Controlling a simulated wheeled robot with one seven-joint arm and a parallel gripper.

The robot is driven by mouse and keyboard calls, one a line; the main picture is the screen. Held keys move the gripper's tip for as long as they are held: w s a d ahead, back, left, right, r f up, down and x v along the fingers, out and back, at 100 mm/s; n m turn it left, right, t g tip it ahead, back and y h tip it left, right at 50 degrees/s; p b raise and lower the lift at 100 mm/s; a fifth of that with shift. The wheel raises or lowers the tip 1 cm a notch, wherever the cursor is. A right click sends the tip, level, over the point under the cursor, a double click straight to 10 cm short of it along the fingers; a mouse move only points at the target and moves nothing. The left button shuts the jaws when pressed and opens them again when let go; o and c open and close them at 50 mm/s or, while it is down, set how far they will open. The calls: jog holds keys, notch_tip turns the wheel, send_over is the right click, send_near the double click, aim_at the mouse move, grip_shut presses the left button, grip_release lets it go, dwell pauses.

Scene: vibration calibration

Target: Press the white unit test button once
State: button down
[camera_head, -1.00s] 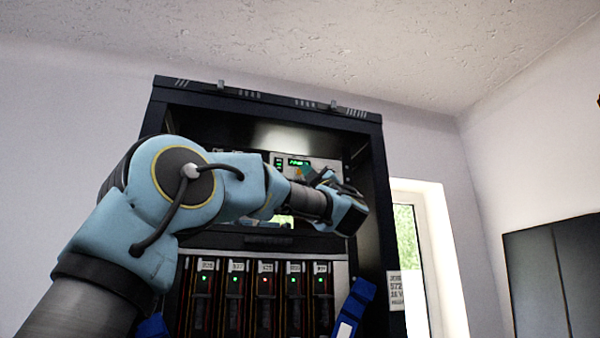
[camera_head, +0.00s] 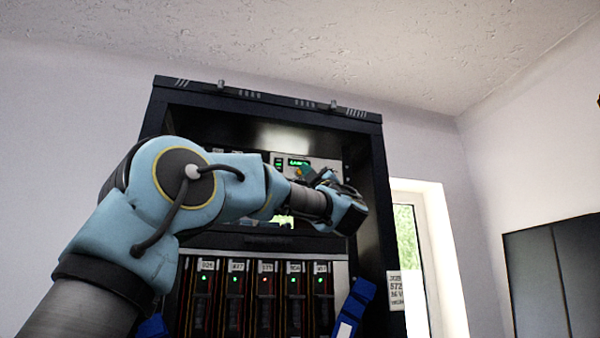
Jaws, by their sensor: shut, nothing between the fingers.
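A white unit (camera_head: 318,163) with a small green display (camera_head: 299,162) sits on the upper shelf of a black rack, right of the middle. No test button can be made out. My gripper (camera_head: 316,173) is at the unit's front, mostly hidden behind my wrist. Its fingers look shut and empty. I cannot tell whether the fingertips touch the unit.
The black rack (camera_head: 372,190) has an open upper bay and a lower row of several modules (camera_head: 265,295) with small lights. A blue strap-like piece (camera_head: 354,307) is at its lower right. A window (camera_head: 408,240) and a dark cabinet (camera_head: 560,280) stand to the right.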

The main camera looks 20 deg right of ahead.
jog(key=shift+w, duration=0.35)
jog(key=shift+w+d, duration=0.1)
jog(key=shift+w, duration=0.3)
dwell(0.6)
jog(key=shift+s, duration=0.1)
jog(key=shift+s+b, duration=0.65)
jog(key=shift+s, duration=0.05)
jog(key=s+b, duration=0.2)
jog(key=s, duration=0.3)
jog(key=shift+a+b, duration=0.4)
dwell(1.3)
